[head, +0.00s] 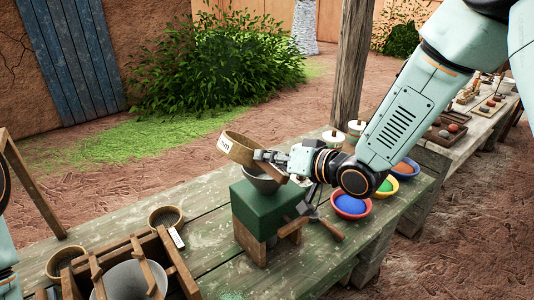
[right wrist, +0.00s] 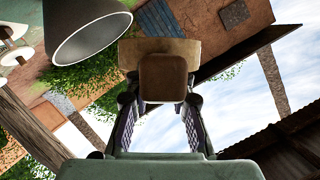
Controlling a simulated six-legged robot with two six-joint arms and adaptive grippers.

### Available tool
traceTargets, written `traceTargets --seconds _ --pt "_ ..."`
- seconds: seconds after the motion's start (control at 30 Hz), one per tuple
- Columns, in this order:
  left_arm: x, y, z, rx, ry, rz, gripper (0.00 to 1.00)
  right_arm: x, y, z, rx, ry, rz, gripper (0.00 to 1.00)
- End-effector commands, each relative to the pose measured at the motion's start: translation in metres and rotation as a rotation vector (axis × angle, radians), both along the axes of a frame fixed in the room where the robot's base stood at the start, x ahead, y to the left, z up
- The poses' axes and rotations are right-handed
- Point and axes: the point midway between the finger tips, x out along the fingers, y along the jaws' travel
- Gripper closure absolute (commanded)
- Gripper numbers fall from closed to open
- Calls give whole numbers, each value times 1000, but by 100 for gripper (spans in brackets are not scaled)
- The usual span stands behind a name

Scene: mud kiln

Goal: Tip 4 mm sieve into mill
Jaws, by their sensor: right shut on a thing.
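The 4 mm sieve (head: 236,148) is a round wooden frame with a pale label whose readable part ends in "mm". It is held tilted in the air, just above the mill's grey hopper. My right gripper (head: 264,157) is shut on the sieve's side. In the right wrist view a brown wooden part of the sieve (right wrist: 163,78) sits between the fingers. The mill has a green body (head: 268,210), a grey hopper (head: 262,184) and a crank at its right. The hopper also shows in the right wrist view (right wrist: 92,38). The sieve's inside is hidden. My left gripper is out of view.
Bowls of blue (head: 351,206), green and orange powder stand right of the mill. A wooden post (head: 352,65) rises behind.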

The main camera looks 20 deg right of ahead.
Motion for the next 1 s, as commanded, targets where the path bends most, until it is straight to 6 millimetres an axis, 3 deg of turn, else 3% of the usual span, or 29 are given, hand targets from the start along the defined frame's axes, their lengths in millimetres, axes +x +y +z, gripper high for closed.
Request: traceTargets --seconds 0.27,0.7,1.0 --pt "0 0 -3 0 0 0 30 2 0 3 -122 -43 11 100" --pt "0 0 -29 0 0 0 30 -3 9 19 -516 -169 9 100" --pt "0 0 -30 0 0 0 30 -4 10 23 -563 -183 7 100"
